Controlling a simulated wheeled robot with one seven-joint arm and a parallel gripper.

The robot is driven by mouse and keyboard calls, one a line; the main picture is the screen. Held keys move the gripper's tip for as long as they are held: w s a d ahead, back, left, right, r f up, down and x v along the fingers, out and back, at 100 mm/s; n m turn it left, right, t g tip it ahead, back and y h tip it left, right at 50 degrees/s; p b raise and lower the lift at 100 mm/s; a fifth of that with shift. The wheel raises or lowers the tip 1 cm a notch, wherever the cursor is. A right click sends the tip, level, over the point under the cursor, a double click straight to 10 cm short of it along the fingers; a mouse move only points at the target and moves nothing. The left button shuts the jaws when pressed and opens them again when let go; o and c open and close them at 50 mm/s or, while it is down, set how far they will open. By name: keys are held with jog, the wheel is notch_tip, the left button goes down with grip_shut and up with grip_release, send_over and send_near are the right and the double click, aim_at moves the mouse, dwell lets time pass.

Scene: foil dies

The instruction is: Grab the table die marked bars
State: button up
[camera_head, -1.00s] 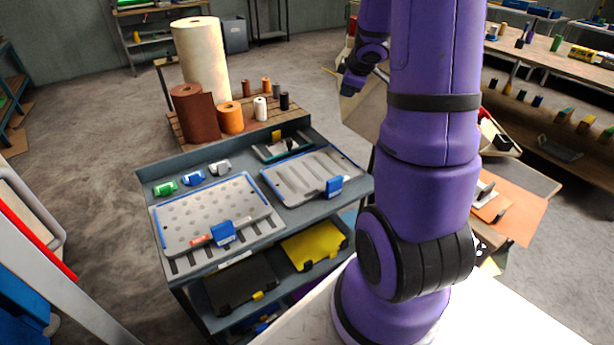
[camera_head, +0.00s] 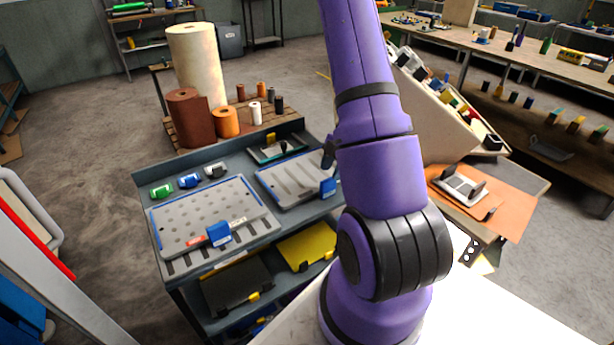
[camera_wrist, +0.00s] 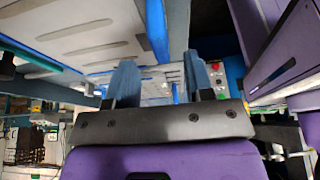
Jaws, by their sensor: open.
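The grey die plate with long bars (camera_head: 290,178) lies on the right of the cart top in the head view. It has a blue edge and a blue clip (camera_head: 328,187) at its front right corner; my arm hides part of its right side. A grey plate with bar-like grooves also fills the upper left of the wrist view (camera_wrist: 75,28). The grey die plate with dots (camera_head: 205,215) lies to its left, with another blue clip. My gripper (camera_wrist: 162,84) is open, with nothing seen between its fingers; the grooved plate lies up and left of them.
Green, blue and white small pieces (camera_head: 189,181) sit behind the dotted plate. A lower shelf holds a yellow case (camera_head: 308,244) and a dark case (camera_head: 236,285). Foil rolls (camera_head: 226,123) stand behind the cart. An orange mat (camera_head: 520,205) lies at the right.

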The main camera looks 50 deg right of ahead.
aim_at(327, 186)
jog(key=shift+d+x, duration=0.2)
jog(key=shift+x, duration=3)
jog(key=shift+f, duration=0.1)
jog(key=shift+c, duration=0.5)
grip_shut()
